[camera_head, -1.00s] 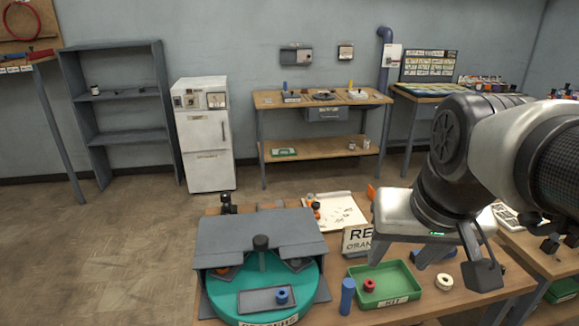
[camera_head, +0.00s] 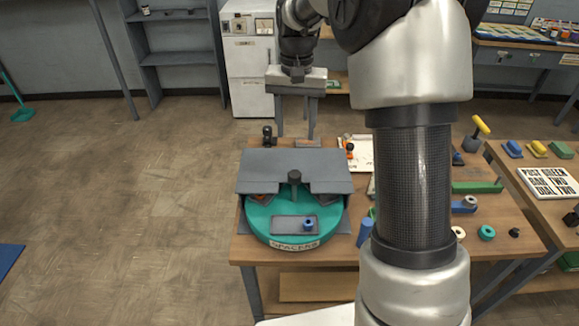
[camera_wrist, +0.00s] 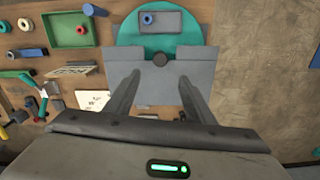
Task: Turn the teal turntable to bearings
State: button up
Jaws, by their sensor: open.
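The teal turntable (camera_head: 260,222) sits on the table's left part, its front half exposed. Its front label reads SPACERS. A grey tray (camera_head: 283,225) with a blue ring (camera_head: 309,225) lies on the exposed half. A grey cover (camera_head: 265,170) hides the back half, and a dark knob (camera_head: 294,178) stands at the centre. My gripper (camera_head: 296,135) is open and empty, pointing down, and appears beyond the cover's back edge. In the wrist view, the turntable (camera_wrist: 130,36) and knob (camera_wrist: 160,59) lie past my spread fingertips (camera_wrist: 158,77). Any bearings are hidden or cannot be made out.
A small black object (camera_head: 268,136) stands behind the cover at left. A white board (camera_head: 358,152) with an orange piece lies behind right. A green tray (camera_wrist: 70,29) and a blue cylinder (camera_head: 365,231) are right of the turntable. My arm blocks the table's middle.

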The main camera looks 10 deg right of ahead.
aim_at(295, 173)
notch_tip(295, 173, down, 15)
jog(key=shift+r, duration=0.1)
dwell(0.3)
grip_shut()
